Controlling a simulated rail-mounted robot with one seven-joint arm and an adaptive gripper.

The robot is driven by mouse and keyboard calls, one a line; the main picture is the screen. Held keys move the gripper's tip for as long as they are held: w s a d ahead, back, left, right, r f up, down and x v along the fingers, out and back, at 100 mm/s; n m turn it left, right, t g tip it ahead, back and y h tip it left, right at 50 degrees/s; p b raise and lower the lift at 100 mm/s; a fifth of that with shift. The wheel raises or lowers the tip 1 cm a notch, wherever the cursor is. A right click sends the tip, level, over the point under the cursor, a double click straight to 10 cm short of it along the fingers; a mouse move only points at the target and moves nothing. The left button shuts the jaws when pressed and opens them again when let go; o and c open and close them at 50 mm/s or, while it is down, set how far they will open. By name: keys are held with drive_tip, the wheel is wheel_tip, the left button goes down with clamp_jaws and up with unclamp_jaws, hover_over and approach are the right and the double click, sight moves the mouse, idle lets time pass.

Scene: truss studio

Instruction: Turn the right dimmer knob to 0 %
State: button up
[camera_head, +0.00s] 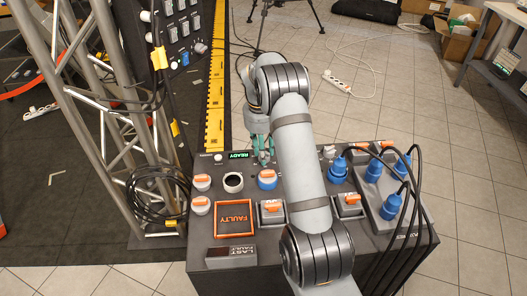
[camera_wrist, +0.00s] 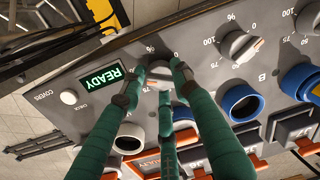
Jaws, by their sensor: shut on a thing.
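The right dimmer knob (camera_wrist: 160,74) is grey and sits beside the green READY display in the wrist view. It is rightmost as the panel's upside-down lettering reads. My gripper (camera_wrist: 160,72) is shut on this knob, with a green finger at either side and a third finger in front. The fingers cover much of the knob, and I cannot read its setting. In the head view my gripper (camera_head: 262,147) reaches down at the panel's far edge and hides the knob.
The READY display (camera_head: 238,155) is lit green. A white button (camera_head: 218,157) lies beside it. Round sockets, including an open one (camera_head: 233,182), and orange switches (camera_head: 271,206) fill the nearer panel. Blue plugs (camera_head: 391,206) with black cables stand at the right. A metal truss (camera_head: 104,125) rises at the left.

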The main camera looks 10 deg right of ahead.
drive_tip(key=shift+w+r, duration=0.1)
drive_tip(key=c, duration=0.5)
